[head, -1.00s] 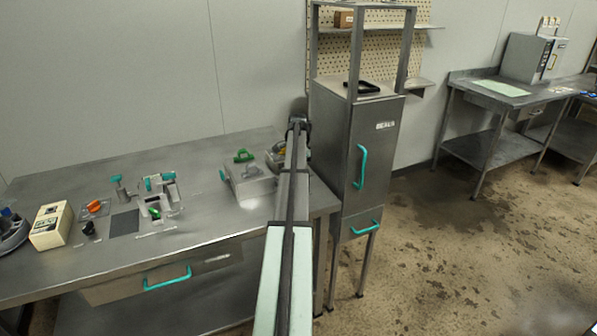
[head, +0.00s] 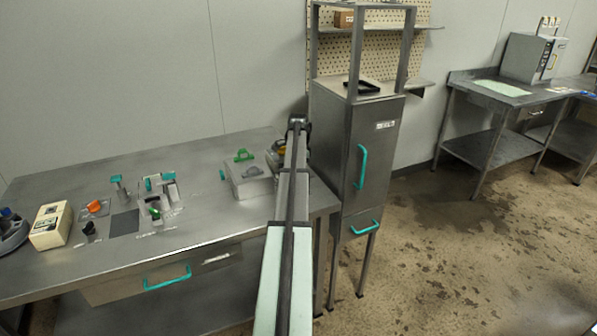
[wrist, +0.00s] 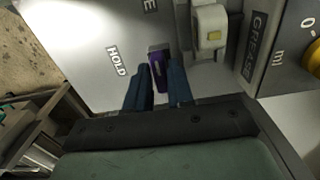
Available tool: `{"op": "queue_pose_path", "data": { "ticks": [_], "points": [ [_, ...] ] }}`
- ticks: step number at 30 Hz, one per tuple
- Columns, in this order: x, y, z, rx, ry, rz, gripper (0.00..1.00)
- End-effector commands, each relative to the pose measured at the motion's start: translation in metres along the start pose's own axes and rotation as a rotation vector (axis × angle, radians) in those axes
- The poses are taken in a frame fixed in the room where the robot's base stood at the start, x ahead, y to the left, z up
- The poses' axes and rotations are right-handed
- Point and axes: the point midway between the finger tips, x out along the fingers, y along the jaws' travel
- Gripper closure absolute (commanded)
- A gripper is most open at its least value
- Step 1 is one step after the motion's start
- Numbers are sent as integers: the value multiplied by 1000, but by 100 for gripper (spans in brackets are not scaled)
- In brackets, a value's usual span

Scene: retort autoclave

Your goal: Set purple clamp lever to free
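The purple clamp lever (wrist: 156,60) shows in the wrist view, standing out from a pale grey panel (wrist: 85,35). My gripper (wrist: 160,78) has one dark blue finger on each side of it, and the lever fills the narrow gap between them. The word HOLD (wrist: 116,61) is printed to the left of the lever. Another label, of which only a last letter E (wrist: 150,5) shows, is at the top edge. The fingers hide part of the lever. In the head view my arm hides the lever and the fingers.
In the head view, a steel cabinet (head: 335,140) stands right of the workbench (head: 215,222). Several small fixtures stand on the bench's left half.

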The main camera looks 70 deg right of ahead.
Motion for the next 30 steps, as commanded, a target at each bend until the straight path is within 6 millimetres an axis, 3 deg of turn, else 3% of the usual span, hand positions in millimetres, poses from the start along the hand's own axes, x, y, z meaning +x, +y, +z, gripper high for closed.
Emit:
{"op": "queue_pose_path", "data": {
  "ticks": [6,17,30],
  "points": [
    [0,0,0,-1,1,0,58],
    [-9,-1,-1,-2,2,-2,58],
    [-87,-1,-1,-2,3,-3,58]
  ]
}}
